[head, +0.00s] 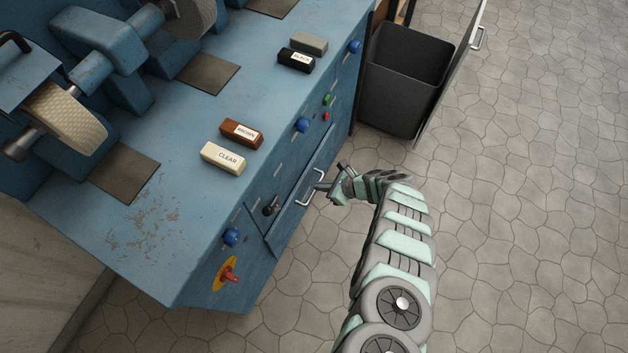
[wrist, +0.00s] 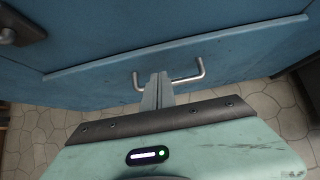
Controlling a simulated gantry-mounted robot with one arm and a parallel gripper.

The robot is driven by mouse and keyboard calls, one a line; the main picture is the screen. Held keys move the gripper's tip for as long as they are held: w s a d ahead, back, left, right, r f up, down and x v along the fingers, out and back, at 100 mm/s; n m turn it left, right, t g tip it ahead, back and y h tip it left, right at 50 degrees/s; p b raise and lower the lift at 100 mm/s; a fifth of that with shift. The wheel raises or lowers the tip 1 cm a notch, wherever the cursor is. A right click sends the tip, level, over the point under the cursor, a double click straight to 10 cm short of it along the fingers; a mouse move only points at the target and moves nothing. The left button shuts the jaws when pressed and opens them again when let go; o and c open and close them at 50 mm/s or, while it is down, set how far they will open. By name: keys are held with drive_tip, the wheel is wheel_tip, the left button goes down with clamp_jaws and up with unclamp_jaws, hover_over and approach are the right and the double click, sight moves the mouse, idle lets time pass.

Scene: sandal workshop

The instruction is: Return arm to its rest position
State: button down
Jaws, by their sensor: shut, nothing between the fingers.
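My gripper (head: 328,185) is at the front of the blue machine bench, close to the metal handle (head: 310,187) of a front panel (head: 302,192). In the wrist view my gripper (wrist: 158,80) has its fingers together with nothing between them. The handle (wrist: 186,80) shows just beyond the fingertips there, and part of it is hidden behind them. I cannot tell whether the fingertips touch it. My arm reaches up from the lower middle of the head view.
A dark bin (head: 404,85) stands at the back beside an open door (head: 450,75). The tiled floor at right is clear.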

drive_tip(key=p+v, duration=0.3)
drive_tip(key=v, duration=0.6)
drive_tip(key=shift+d+r+p, duration=0.3)
drive_tip(key=shift+p, duration=0.1)
drive_tip(key=shift+s+f, duration=0.1)
